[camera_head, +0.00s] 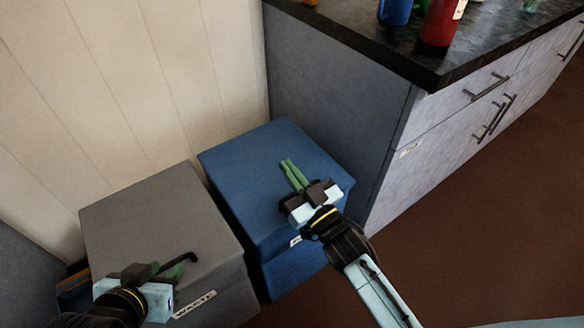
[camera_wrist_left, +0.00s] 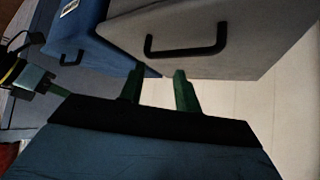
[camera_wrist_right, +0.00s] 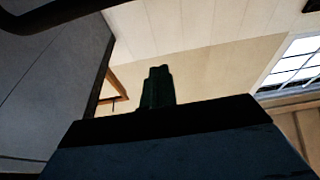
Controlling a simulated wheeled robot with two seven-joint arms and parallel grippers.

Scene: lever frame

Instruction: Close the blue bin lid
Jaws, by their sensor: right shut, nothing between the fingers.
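The blue bin (camera_head: 285,280) stands between the grey bin and the cabinet. Its blue lid (camera_head: 255,165) lies over the top and looks down; whether it is fully seated I cannot tell. My right gripper (camera_head: 293,173) is shut and empty, over the front right part of the lid; contact is unclear. The blue bin, with a dark handle, also shows in the left wrist view (camera_wrist_left: 90,40). My left gripper (camera_head: 172,268) is open and empty by the front of the grey bin (camera_head: 160,215), near its black handle (camera_wrist_left: 187,46).
A cabinet (camera_head: 335,100) with a dark countertop (camera_head: 370,40) stands right of the blue bin. A red bottle (camera_head: 440,22) and a blue object (camera_head: 396,10) are on it. A panelled wall (camera_head: 150,80) is behind the bins. The brown floor (camera_head: 480,220) at right is clear.

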